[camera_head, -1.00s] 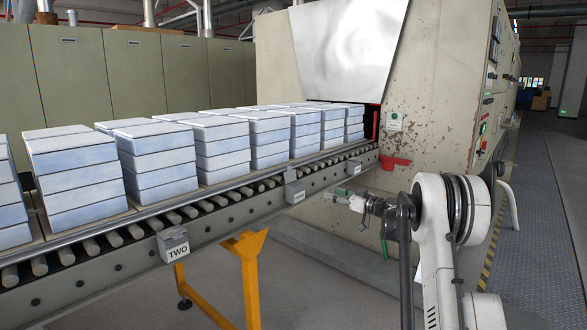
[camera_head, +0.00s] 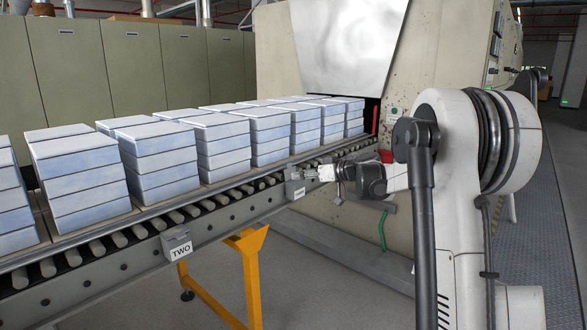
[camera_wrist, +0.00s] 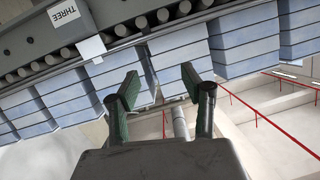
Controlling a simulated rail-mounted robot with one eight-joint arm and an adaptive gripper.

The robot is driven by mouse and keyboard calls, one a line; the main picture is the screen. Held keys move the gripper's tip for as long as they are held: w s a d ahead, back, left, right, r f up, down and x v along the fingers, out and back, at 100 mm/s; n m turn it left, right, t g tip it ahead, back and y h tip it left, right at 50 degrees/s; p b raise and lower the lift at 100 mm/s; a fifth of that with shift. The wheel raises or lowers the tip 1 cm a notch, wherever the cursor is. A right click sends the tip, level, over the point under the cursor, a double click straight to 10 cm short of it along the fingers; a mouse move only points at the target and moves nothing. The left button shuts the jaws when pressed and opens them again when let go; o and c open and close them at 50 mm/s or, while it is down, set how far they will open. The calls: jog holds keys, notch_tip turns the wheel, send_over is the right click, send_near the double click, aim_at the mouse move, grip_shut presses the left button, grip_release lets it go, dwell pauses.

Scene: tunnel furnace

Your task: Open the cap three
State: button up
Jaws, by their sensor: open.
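The box labelled THREE (camera_head: 295,190) hangs on the side rail of the roller conveyor. My gripper (camera_head: 312,174) is just right of this box in the head view. In the wrist view my gripper (camera_wrist: 161,80) is open, with its dark green fingers apart and nothing held between them. The lid lies up and left of the left finger, apart from it in the picture. The exact distance between them cannot be told.
The conveyor (camera_head: 130,243) carries stacks of pale blocks (camera_head: 165,165) close behind the box. Another box labelled TWO (camera_head: 177,243) hangs nearer on the rail. A yellow leg (camera_head: 250,270) stands below. The furnace (camera_head: 430,55) is at the back right.

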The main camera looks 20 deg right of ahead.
jog(key=s+a+r+g+p, duration=0.1)
jog(key=s+a+r, duration=0.2)
jog(key=s+a, duration=0.1)
jog(key=shift+a+r+h, duration=0.25)
jog(key=shift+a+h, duration=0.15)
jog(key=shift+a, duration=0.3)
jog(key=shift+s, duration=0.1)
jog(key=s+a+r+m+g+h+p, duration=0.1)
jog(key=s+a+g, duration=0.1)
jog(key=s+a, duration=0.7)
jog(key=s+a+m+g+h+p, duration=0.15)
jog(key=s+a, duration=0.35)
jog(key=s, duration=0.8)
jog(key=s+f+m+h, duration=0.1)
jog(key=s+f, duration=0.3)
jog(key=s, duration=0.7)
jog(key=s+a+f+h, duration=0.1)
jog(key=s+f+h, duration=0.2)
jog(key=s, duration=0.8)
jog(key=shift+s+a+f+m+g, duration=0.15)
jog(key=shift+s+f+m+g, duration=0.2)
jog(key=shift+f, duration=0.3)
